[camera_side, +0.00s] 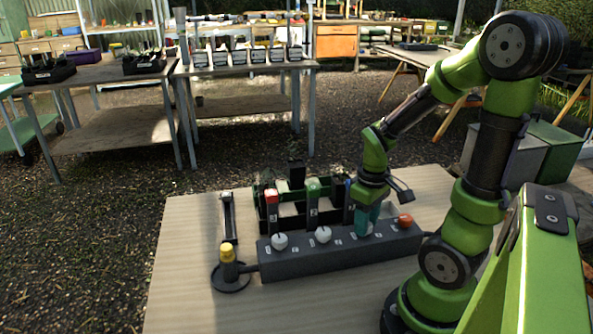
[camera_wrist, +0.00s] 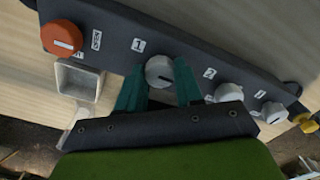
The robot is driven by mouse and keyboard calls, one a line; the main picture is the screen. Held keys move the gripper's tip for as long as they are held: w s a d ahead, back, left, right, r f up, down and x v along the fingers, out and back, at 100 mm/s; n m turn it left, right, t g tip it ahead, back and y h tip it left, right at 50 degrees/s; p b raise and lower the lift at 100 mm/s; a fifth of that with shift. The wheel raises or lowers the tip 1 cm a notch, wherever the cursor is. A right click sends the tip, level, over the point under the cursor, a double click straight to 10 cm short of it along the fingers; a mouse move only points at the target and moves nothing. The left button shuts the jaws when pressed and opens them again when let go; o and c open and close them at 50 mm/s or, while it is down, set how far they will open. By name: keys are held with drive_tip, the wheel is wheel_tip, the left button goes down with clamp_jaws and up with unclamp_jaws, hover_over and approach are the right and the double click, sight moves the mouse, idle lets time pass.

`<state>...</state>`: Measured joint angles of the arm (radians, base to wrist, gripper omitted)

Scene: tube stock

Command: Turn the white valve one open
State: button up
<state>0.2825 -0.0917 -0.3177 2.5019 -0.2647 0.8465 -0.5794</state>
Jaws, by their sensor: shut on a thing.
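White valve one (camera_wrist: 159,71) is a round knob on the dark valve block (camera_side: 335,249), beside a label "1" in the wrist view. My gripper (camera_wrist: 160,88) has one teal finger on each side of the knob and is shut on it. A dark mark shows on the knob's face. In the side view my gripper (camera_side: 365,221) points down at the block, and its fingers mostly hide valve one. The other white valves, two (camera_wrist: 229,92) and three (camera_wrist: 273,112), stand farther along the block.
A red knob (camera_side: 405,221) sits at the block's right end. Behind the block is a dark rack with red-topped (camera_side: 271,198) and green-topped (camera_side: 313,186) pieces. The tabletop (camera_side: 185,300) is clear at front left.

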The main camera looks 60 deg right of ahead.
idle(0.4)
drive_tip(key=o, duration=1)
drive_tip(key=shift+o, duration=0.2)
wheel_tip(320, 180, up, 17)
